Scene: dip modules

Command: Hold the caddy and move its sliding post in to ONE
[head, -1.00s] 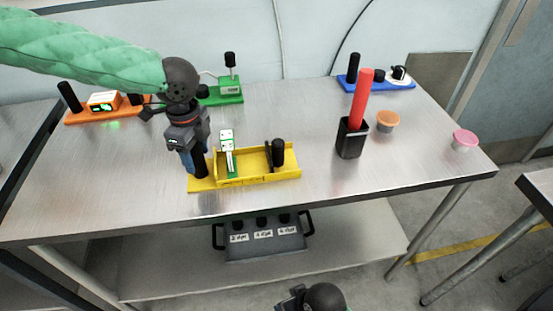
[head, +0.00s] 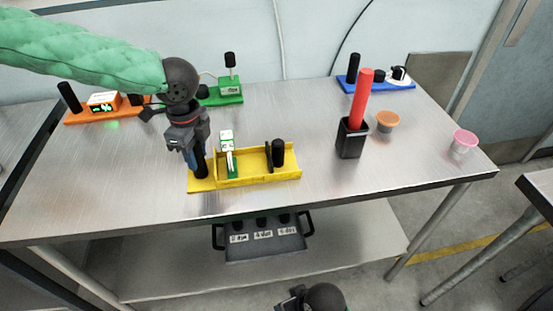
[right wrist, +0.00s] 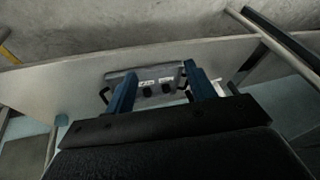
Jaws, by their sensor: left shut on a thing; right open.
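The yellow caddy (head: 262,181) sits on the metal table near its front edge. A black upright handle stands at its left end, and my left gripper (head: 198,165) is shut on that handle from above. The sliding post (head: 278,152), a black knob, stands upright toward the right end of the caddy, beside a thin dark plate (head: 268,155). A white and green piece (head: 228,150) stands in the left part of the caddy. My right gripper (right wrist: 155,85) is open and empty in the right wrist view, low in front of the table; in the head view its fingers are barely visible.
An orange module (head: 104,107), a green module (head: 225,95) and a blue module (head: 378,84) stand along the back. A black holder (head: 351,140) with a red stick, an orange cup (head: 387,121) and a pink-lidded cup (head: 463,143) are to the right. A grey tray (head: 262,243) is on the lower shelf.

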